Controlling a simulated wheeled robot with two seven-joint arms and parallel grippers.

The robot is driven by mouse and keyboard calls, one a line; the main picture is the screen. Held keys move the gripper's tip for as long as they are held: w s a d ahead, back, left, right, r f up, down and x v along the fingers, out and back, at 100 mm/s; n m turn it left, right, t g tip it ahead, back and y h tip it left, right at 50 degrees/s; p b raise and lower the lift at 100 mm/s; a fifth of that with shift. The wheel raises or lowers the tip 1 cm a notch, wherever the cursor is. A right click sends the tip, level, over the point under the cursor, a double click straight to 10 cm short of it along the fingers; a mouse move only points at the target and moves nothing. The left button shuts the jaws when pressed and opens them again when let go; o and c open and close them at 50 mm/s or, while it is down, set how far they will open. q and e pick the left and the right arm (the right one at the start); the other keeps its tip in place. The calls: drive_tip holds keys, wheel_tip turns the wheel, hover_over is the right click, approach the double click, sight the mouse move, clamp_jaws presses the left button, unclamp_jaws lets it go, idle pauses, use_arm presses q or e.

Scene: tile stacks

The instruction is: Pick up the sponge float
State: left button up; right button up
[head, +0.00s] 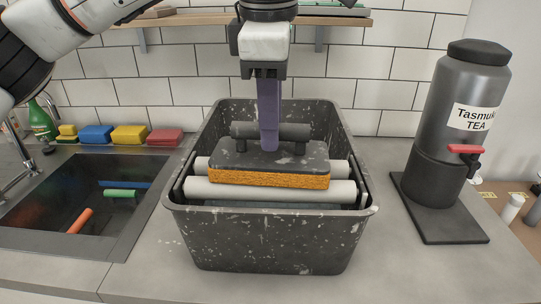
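The sponge float (265,165) has a dark speckled plate, an orange sponge underside and a dark bar handle (295,131). It rests across the pale rollers (330,190) of a dark speckled wash tub (270,245). My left gripper (268,146) points straight down over the float's middle. Its purple finger crosses in front of the handle and reaches down to the plate. The other finger is hidden, so I cannot tell whether they press on the handle. My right gripper is not in view.
A sink (75,205) with several coloured items lies at left. Colourful sponges (128,135) and a green bottle (41,121) stand behind it. A tea dispenser (465,110) on a dark base stands at right. A wooden shelf (210,18) hangs on the wall behind.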

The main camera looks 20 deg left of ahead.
use_arm(q)
clamp_jaws()
wheel_tip(320, 180, up, 10)
drive_tip(key=p, duration=0.1)
drive_tip(key=shift+c, duration=1.3)
unclamp_jaws()
drive_tip(key=c, duration=0.4)
drive_tip(key=shift+o, duration=0.2)
